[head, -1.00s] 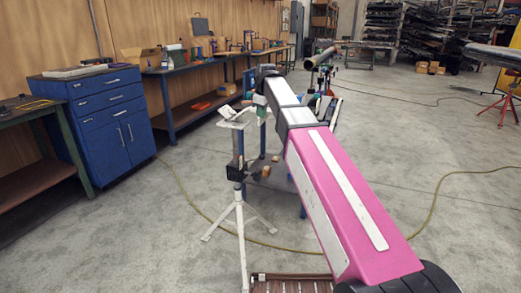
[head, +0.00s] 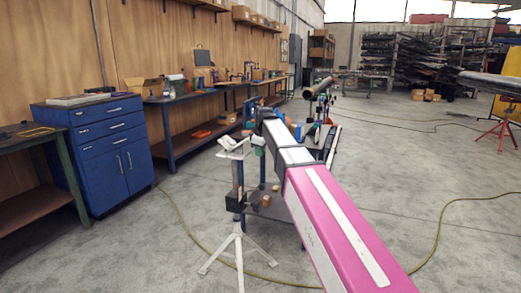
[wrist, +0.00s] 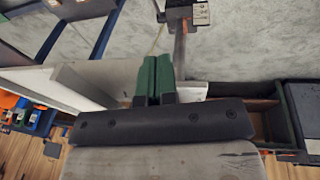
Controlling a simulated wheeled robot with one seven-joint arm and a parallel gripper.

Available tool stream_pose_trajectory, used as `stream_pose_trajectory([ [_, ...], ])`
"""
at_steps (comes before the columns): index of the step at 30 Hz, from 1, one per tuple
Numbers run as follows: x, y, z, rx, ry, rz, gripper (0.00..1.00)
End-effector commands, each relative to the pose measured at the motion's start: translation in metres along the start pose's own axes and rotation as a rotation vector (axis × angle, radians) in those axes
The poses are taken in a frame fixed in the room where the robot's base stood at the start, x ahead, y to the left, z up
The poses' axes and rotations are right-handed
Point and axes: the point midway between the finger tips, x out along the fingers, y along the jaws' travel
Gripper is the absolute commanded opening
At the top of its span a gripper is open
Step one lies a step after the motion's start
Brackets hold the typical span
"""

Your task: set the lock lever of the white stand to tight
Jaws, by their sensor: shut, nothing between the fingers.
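The white stand (head: 238,243) is a tripod with a pale head on top and a dark collar (head: 235,201) partway up its post. In the wrist view its post (wrist: 180,45) runs up to a dark clamp block (wrist: 180,13) with a light plate on one side. I cannot make out the lock lever or its setting for certain. My gripper (head: 259,141) is beside the stand's head, above the collar. In the wrist view its green fingers (wrist: 154,78) are closed together and empty, apart from the clamp block. A pale part (wrist: 90,82), probably the stand's head, lies beside the fingers.
A blue drawer cabinet (head: 97,150) and workbenches line the left wall. A pipe (head: 318,87) rests beyond my arm. A yellow hose (head: 190,230) crosses the floor. Open concrete lies around the stand's feet and to the right.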

Motion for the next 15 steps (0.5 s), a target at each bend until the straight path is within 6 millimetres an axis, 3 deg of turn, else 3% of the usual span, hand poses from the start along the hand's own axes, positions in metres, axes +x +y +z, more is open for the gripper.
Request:
stream_pose_trajectory([
  [15, 0.089, 0.0, 0.0, 0.0, -0.002, -0.002, 0.0],
])
